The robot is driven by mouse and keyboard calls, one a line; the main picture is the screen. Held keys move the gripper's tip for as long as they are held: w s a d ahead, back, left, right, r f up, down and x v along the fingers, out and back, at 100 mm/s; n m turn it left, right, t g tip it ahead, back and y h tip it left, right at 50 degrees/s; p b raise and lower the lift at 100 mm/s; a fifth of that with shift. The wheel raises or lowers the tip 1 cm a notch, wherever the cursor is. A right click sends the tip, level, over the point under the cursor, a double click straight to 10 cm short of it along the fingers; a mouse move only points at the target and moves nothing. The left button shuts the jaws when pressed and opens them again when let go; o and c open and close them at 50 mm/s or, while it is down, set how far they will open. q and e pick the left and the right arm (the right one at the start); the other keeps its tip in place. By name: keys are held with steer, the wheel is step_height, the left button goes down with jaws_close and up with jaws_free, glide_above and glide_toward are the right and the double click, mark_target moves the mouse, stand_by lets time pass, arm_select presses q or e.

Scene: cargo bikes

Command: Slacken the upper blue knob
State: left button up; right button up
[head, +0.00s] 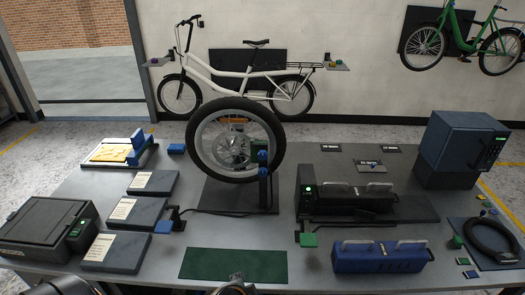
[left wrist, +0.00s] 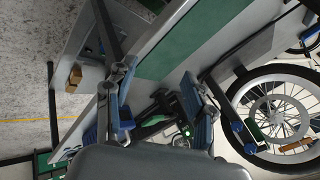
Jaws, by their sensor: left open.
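A spoked wheel with a black tyre (head: 205,165) stands upright in a stand on the bench. Two blue knobs sit one above the other on the post at the wheel's right side; the upper blue knob (head: 263,156) is near the hub height. In the left wrist view, the wheel (left wrist: 282,75) is at the right, with blue parts of the stand (left wrist: 237,126) beside it; I cannot tell which knob is which there. My left gripper (left wrist: 157,97) is open and empty, its fingers apart and away from the wheel. My right gripper is not in view.
A green mat (head: 235,264) lies in front of the stand. Dark flat boxes (head: 130,215) are to the left. A black device (head: 350,200) and a blue unit (head: 380,257) are to the right. A dark blue cabinet (head: 462,150) stands at the back right.

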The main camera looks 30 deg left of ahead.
arm_select(q)
steer(key=w+a+r+m+t+y, duration=0.45)
steer(key=w+a+r+m, duration=0.35)
steer(key=w, duration=0.4)
steer(key=m+t+y, duration=0.2)
steer(key=m+t, duration=0.2)
steer(key=m, duration=0.8)
glide_toward(263, 157)
steer(key=p+x, duration=0.2)
steer(key=x, duration=0.7)
steer(key=shift+w+a, duration=0.1)
steer(key=shift+w, duration=0.05)
steer(key=shift+c, duration=0.4)
jaws_close()
